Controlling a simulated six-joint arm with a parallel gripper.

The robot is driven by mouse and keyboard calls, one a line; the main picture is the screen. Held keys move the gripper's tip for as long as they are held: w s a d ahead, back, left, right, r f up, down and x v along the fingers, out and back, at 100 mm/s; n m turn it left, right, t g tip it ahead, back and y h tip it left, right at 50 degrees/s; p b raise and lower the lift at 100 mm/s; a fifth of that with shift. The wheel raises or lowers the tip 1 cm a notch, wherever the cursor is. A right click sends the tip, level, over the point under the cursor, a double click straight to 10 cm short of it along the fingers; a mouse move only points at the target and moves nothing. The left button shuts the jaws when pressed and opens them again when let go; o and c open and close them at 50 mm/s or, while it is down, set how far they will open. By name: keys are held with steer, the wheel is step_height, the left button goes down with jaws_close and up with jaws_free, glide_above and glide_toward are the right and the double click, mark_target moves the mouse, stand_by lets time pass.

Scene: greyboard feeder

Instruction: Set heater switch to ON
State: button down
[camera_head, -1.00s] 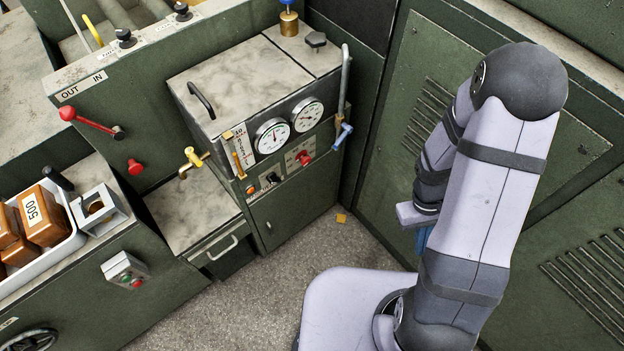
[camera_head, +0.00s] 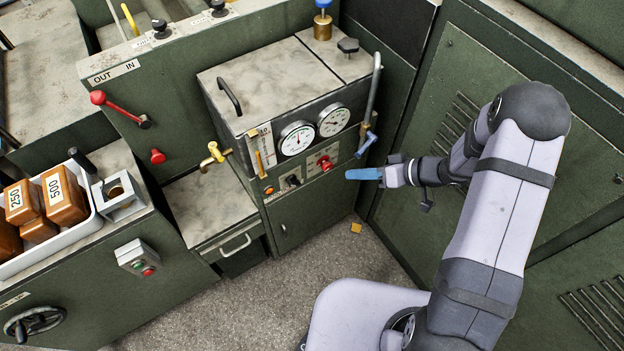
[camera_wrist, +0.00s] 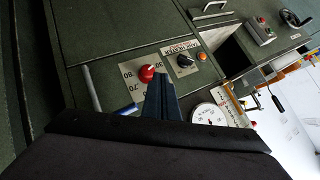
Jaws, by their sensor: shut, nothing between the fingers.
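The heater switch is a small black rotary knob (camera_head: 293,181) on a pale label plate, low on the front of the green machine. Which position the knob points to I cannot tell. An orange lamp (camera_head: 269,190) sits left of it in the head view. My gripper (camera_head: 352,174) has blue fingers, shut and empty, pointing left toward the panel, right of the switch and apart from it. In the wrist view the fingers (camera_wrist: 162,88) show below the red knob and switch.
A red knob (camera_head: 326,163) on a temperature-dial plate lies between the switch and my gripper. A blue-grey lever handle (camera_head: 366,144) hangs just above my fingers. Two round gauges (camera_head: 297,138) sit above the switch. The floor before the machine is mostly clear.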

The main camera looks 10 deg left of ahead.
steer(key=shift+s+a+r+m+y, duration=0.2)
steer(key=shift+a+r+m+y, duration=0.1)
steer(key=shift+a+r+m, duration=0.25)
steer(key=shift+s+a+r+m+y, duration=0.2)
steer(key=shift+a+r+m+y, duration=0.1)
steer(key=shift+r+m, duration=0.3)
steer(key=shift+a+f, duration=0.1)
steer(key=shift+a, duration=0.05)
glide_toward(293, 182)
steer(key=w+a+f, duration=0.2)
steer(key=w, duration=0.3)
steer(key=s+a+f, duration=0.1)
steer(key=s+f, duration=0.1)
steer(key=shift+a+f, duration=0.35)
